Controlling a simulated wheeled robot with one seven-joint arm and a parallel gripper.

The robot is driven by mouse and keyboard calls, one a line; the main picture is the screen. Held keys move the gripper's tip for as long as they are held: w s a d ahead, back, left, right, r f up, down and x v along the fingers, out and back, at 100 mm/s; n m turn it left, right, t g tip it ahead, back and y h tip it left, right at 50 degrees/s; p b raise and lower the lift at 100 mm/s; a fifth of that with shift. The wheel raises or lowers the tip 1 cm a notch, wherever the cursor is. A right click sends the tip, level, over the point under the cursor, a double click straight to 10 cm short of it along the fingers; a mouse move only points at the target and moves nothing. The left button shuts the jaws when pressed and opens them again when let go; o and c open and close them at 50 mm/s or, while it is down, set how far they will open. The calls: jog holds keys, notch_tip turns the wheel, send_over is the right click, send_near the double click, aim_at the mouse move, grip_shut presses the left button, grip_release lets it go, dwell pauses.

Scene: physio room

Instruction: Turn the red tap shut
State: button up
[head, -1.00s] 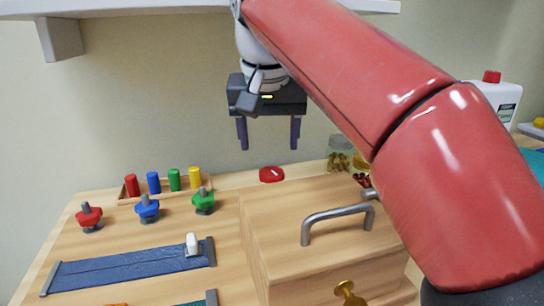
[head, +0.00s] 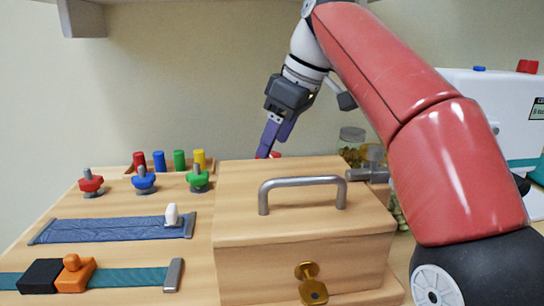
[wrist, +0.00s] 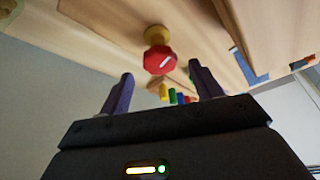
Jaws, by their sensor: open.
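The red tap shows in the wrist view as a red, many-sided handle (wrist: 159,64) with a white line on it, on a brass stem over a wooden surface. It lies ahead of my gripper (wrist: 158,88), roughly between the two fingers, and apart from them. In the head view only a bit of red (head: 275,155) shows behind the wooden box, beside the fingertips of my gripper (head: 267,150). The rest of the tap is hidden there by the box. My gripper is open and empty, its purple fingers tilted down to the left.
The wooden box (head: 300,228) with a grey handle (head: 302,181) and brass latch (head: 313,290) stands in front. Left are red (head: 90,183), blue (head: 143,181) and green (head: 198,179) knobs, coloured pegs (head: 180,160) and straps (head: 110,229). A jar (head: 351,147) stands behind the box.

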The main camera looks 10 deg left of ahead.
jog(key=shift+b+x, duration=0.3)
jog(key=shift+x, duration=1.05)
jog(key=c, duration=1)
jog(key=shift+s+r+m+t+p, duration=0.15)
jog(key=shift+m+t+p, duration=0.25)
jog(key=shift+m, duration=1.1)
jog(key=o, duration=1)
